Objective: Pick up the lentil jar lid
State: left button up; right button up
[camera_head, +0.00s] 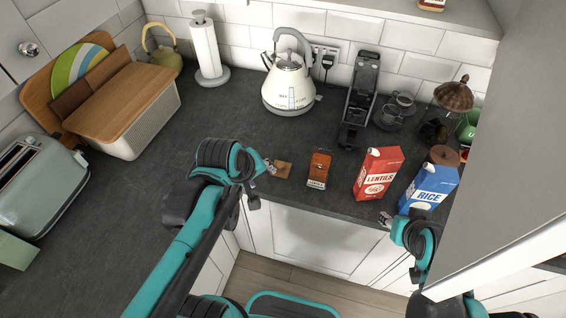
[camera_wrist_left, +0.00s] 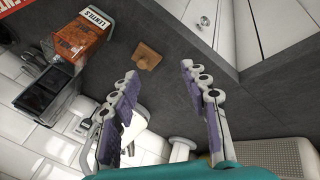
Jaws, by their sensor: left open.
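The lentil jar lid (camera_head: 283,170) is a small square wooden piece lying on the worktop, left of the lentil jar. In the left wrist view the lid (camera_wrist_left: 147,57) shows a knob and lies just beyond the fingertips. The lentil jar (camera_head: 319,170) stands uncovered with orange lentils inside; it also shows in the left wrist view (camera_wrist_left: 82,38). My left gripper (camera_head: 269,167) is open and empty, close to the lid's left side, its fingers apart (camera_wrist_left: 160,72). My right gripper (camera_head: 386,219) is at the worktop's front edge near the cartons; its jaws are too small to read.
A red lentils carton (camera_head: 379,173) and a blue rice carton (camera_head: 428,189) stand right of the jar. A kettle (camera_head: 289,85) and a black appliance (camera_head: 360,100) stand behind. A bread box (camera_head: 140,115) and toaster (camera_head: 38,185) are at left. The worktop between is clear.

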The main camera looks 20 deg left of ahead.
pick_arm(q)
jog(key=w+n+g+h+p, duration=0.1)
jog(key=w+n+p, duration=0.1)
jog(key=w+n, duration=0.45)
jog(key=n+g+h+p, duration=0.1)
jog(key=n+h, duration=0.1)
jog(key=n, duration=0.9)
send_near(280, 164)
jog(key=d, duration=0.1)
jog(key=shift+w+d+f+g, duration=0.1)
jog(key=shift+w+f+g, duration=0.2)
jog(key=shift+f, duration=0.5)
jog(key=shift+y, duration=0.3)
jog(key=b+x, duration=0.1)
jog(key=x, duration=0.2)
jog(key=b+x, duration=0.1)
jog(key=x, duration=0.3)
jog(key=shift+w, duration=0.2)
jog(key=shift+s+r, duration=0.1)
jog(key=shift+c, duration=0.9)
grip_shut()
